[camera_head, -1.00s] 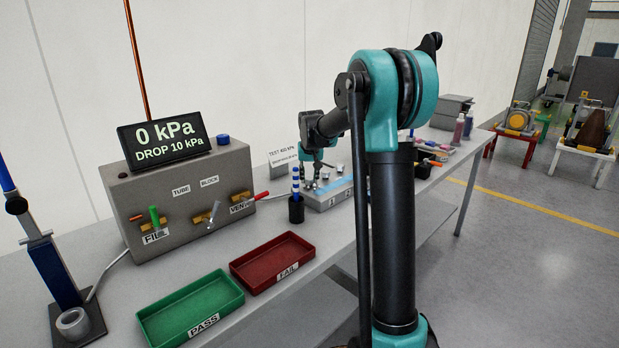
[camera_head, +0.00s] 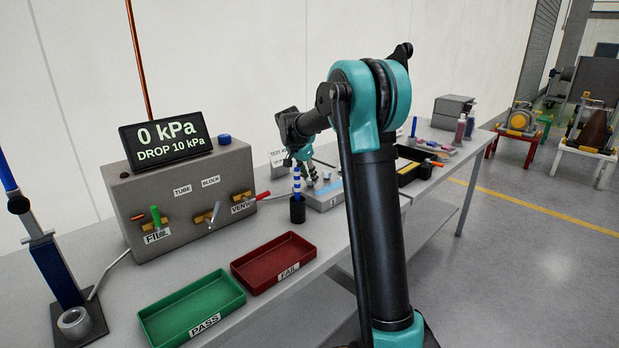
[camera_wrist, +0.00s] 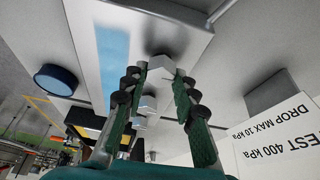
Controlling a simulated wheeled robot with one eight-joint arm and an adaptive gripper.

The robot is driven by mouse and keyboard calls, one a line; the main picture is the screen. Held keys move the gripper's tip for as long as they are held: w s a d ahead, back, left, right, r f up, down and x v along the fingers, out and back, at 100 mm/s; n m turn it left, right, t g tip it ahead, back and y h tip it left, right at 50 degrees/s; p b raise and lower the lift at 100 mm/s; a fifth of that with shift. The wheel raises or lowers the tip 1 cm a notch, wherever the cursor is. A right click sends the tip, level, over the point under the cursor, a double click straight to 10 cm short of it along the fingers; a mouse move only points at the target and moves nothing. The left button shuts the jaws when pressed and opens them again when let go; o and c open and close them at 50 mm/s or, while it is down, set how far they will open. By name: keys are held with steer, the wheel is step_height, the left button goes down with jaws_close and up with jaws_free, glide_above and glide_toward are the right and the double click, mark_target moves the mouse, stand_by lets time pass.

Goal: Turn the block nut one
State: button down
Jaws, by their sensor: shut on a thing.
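The block (camera_head: 327,198) is a pale grey body with a blue strip, standing on the bench. In the wrist view its face (camera_wrist: 85,30) and blue strip (camera_wrist: 113,60) fill the upper left. My gripper (camera_wrist: 160,74) is shut on a small silvery block nut (camera_wrist: 158,66) between its dark green fingertips. A second silvery fitting (camera_wrist: 149,103) shows between the fingers, closer to the palm. In the head view my gripper (camera_head: 307,180) is down at the block, and the nut there is hidden or too small to make out. I cannot read which number this nut has.
A test box (camera_head: 180,190) with valve levers and a display reading 0 kPa stands left. Green PASS (camera_head: 190,310) and red FAIL (camera_head: 273,262) trays lie in front. A TEST 400 kPa card (camera_wrist: 280,130) stands near the block.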

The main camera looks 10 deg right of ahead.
steer(key=shift+m, duration=0.5)
steer(key=c, duration=1.2)
jaws_free()
steer(key=v, duration=1.2)
steer(key=shift+w, duration=0.25)
